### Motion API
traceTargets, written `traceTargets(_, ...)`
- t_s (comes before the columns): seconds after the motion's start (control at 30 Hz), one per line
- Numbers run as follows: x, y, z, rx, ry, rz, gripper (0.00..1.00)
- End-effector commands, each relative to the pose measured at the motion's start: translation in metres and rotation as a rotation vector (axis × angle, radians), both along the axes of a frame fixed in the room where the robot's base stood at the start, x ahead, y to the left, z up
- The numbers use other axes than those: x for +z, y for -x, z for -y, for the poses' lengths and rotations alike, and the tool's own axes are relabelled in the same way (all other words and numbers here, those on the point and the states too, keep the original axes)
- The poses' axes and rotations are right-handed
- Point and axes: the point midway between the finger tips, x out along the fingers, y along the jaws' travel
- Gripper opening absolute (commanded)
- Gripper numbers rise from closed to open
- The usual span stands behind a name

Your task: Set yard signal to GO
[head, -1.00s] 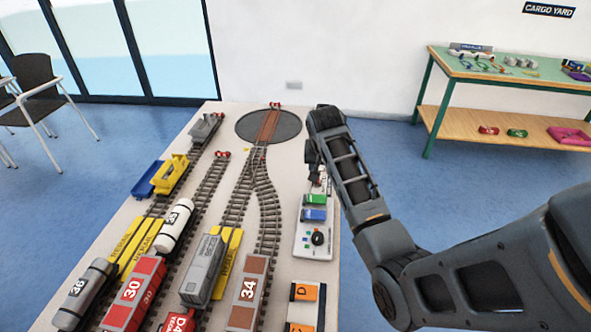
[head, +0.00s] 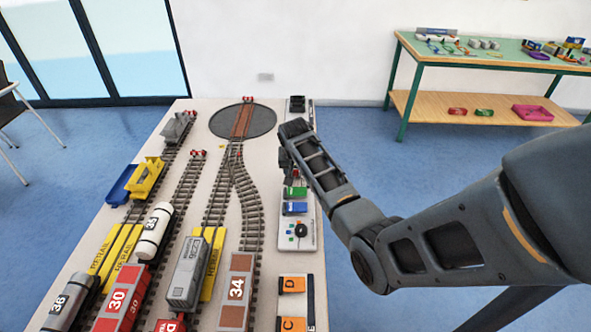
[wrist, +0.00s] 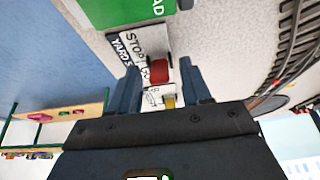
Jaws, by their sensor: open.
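The yard signal's label plate (wrist: 128,45), with the words STOP and GO and part of YARD, shows in the wrist view. Next to it is a red rounded part (wrist: 159,72), with a small yellow part (wrist: 168,102) below. My gripper (wrist: 160,88) is open, its two fingers on either side of these parts. I cannot tell whether either finger touches them. In the head view my gripper (head: 287,165) is low over the right side of the table, just behind a green block (head: 296,191). The arm hides the signal there.
A control panel (head: 308,240) with a black knob (head: 301,230) and a blue block (head: 294,208) lies nearer. Tracks with several wagons fill the table's left and middle. A turntable (head: 262,122) and a dark box (head: 297,103) are at the back.

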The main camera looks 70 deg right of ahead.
Motion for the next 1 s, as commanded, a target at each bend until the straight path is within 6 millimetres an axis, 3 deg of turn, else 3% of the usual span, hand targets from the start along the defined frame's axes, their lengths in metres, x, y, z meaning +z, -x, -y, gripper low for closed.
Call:
traceTargets(0.1,0.0001,0.0000,0.0000,0.000,0.000,0.000,0.48)
traceTargets(0.6,0.0001,0.0001,-0.0002,0.000,0.000,0.000,0.00)
traceTargets(1.0,0.0006,-0.0006,0.0027,-0.002,-0.039,-0.018,0.00)
